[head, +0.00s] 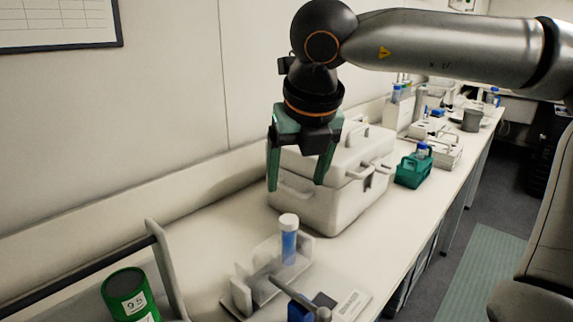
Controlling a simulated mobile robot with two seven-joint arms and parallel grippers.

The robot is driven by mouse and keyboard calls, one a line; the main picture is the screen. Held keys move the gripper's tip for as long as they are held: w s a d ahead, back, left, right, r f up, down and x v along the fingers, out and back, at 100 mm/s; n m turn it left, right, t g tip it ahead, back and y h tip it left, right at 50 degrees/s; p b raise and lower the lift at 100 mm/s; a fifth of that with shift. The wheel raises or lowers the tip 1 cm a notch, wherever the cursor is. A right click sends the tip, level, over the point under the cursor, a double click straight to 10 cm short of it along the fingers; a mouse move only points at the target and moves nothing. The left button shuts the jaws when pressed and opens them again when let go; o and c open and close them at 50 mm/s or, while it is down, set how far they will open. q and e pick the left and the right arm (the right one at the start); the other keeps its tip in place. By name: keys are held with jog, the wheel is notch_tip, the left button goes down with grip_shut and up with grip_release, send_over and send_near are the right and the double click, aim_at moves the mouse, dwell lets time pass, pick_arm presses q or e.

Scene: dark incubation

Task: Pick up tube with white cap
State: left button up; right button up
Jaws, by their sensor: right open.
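The tube with the white cap (289,243) stands upright in a pale holder (243,296) on the bench, and blue shows through its clear wall. My right gripper (297,186) has green fingers that point down and are spread apart. It is above the tube, with a clear gap to the cap, and nothing is between its fingers. My left gripper does not show.
A white lidded box (325,208) with handles stands just behind the tube. A green caddy (412,172) with a blue-capped bottle is to its right. A green cylinder labelled 95 (128,295) is at lower left. Several bottles and racks line the far bench.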

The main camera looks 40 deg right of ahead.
aim_at(287, 218)
jog(key=x, duration=1.1)
jog(key=shift+f, duration=0.35)
grip_shut()
jog(key=shift+w+b, duration=0.2)
jog(key=shift+b, duration=0.35)
dwell(0.5)
grip_release()
dwell(0.4)
jog(key=shift+r, duration=0.1)
